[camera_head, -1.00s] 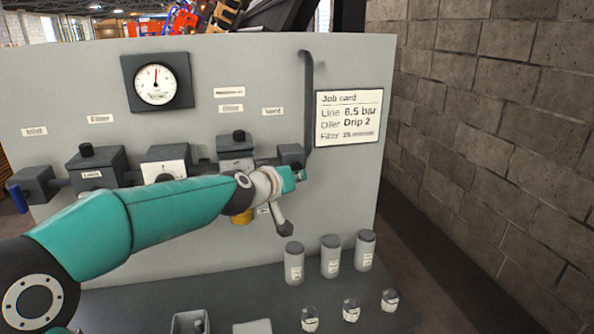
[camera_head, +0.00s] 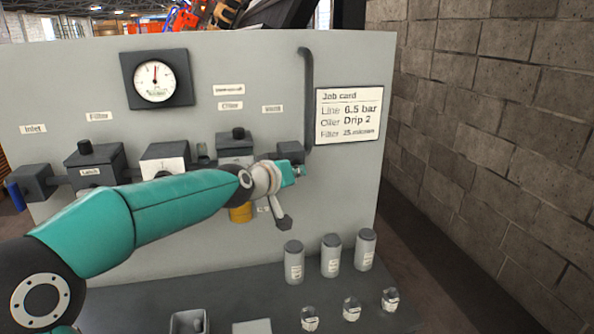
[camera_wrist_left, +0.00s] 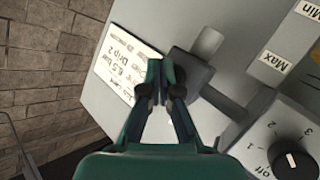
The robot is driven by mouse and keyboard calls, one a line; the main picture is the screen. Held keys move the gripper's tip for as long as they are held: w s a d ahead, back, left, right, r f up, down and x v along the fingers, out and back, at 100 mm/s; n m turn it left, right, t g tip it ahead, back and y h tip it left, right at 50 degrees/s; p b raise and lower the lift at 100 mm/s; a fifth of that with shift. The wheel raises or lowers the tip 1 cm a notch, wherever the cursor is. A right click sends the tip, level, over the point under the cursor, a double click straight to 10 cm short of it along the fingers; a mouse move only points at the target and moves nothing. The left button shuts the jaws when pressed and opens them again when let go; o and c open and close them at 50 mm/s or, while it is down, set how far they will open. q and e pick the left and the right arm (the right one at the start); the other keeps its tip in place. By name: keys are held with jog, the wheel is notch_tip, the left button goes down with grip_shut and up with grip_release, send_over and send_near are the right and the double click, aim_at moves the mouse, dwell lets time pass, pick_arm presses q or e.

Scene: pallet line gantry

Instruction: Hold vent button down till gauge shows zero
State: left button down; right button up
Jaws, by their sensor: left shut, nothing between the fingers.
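The round white gauge (camera_head: 154,82) sits on the grey panel at upper left in the head view. Its red needle points nearly straight up. The dark vent block (camera_head: 290,151) is at the panel's right, by the Vent label (camera_head: 272,109). It also shows in the left wrist view (camera_wrist_left: 193,80). I cannot make out the vent button; my gripper may hide it. My left gripper (camera_head: 301,171) is shut and empty, its tips at the block's lower right in the head view. In the left wrist view the fingertips (camera_wrist_left: 160,70) are together beside the block; contact is unclear.
A job card (camera_head: 348,117) is fixed right of a vertical pipe (camera_head: 306,95). The filter housing (camera_head: 95,165) and oiler (camera_head: 236,145) stand left of the vent block. Several canisters and small jars stand on the shelf (camera_head: 250,285) below. A block wall (camera_head: 490,120) rises at right.

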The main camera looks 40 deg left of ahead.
pick_arm(q)
jog(key=shift+w+a+b, duration=0.35)
jog(key=shift+a+b, duration=0.1)
jog(key=shift+b, duration=0.3)
dwell(0.8)
dwell(3.9)
jog(key=shift+s+d+p, duration=0.65)
jog(key=shift+d+p, duration=0.1)
jog(key=shift+p, duration=0.5)
jog(key=shift+f, duration=0.1)
jog(key=s+d+p, duration=0.3)
jog(key=p, duration=0.3)
jog(key=shift+s+d, duration=0.15)
jog(key=shift+d, duration=0.25)
